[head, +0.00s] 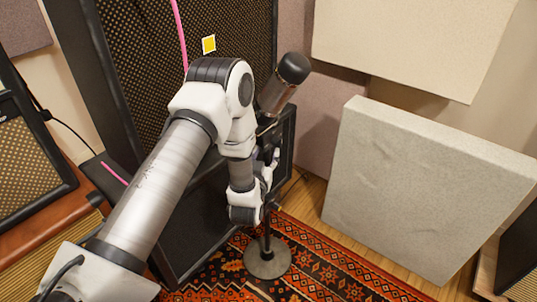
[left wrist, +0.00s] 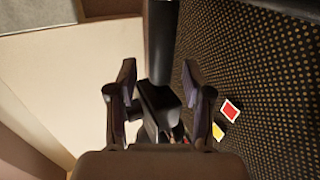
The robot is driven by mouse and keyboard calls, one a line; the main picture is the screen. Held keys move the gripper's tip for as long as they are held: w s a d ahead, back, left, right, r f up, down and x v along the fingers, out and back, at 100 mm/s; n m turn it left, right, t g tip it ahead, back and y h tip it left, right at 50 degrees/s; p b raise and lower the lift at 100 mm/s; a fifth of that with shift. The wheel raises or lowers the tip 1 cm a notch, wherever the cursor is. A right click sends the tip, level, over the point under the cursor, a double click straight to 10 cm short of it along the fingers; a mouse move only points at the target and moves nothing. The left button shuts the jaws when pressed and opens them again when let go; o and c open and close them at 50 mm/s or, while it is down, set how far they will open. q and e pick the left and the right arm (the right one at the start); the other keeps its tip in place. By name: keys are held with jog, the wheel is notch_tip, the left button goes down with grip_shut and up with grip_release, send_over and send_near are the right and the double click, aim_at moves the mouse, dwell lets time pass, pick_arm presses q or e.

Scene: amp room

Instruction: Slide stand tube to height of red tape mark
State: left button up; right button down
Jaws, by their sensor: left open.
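The microphone stand has a round grey base (head: 267,262) on the rug and a thin upright tube, mostly hidden by my arm in the head view. A microphone with a black head (head: 294,68) sits tilted at its top. The red tape mark (left wrist: 231,110) is on the speaker grille, hidden in the head view.
A yellow tape mark (head: 208,44) is on the tall speaker cabinet (head: 140,70), and it shows below the red one in the left wrist view (left wrist: 218,131). A pale acoustic panel (head: 420,190) leans at the right. A patterned rug (head: 330,272) covers the floor.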

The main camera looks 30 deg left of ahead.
pick_arm(q)
jog(key=shift+x, duration=1.1)
jog(key=shift+s, duration=0.1)
grip_shut()
notch_tip(320, 180, down, 7)
jog(key=b, duration=0.3)
jog(key=shift+f+b, duration=0.15)
jog(key=shift+b, duration=0.2)
grip_release()
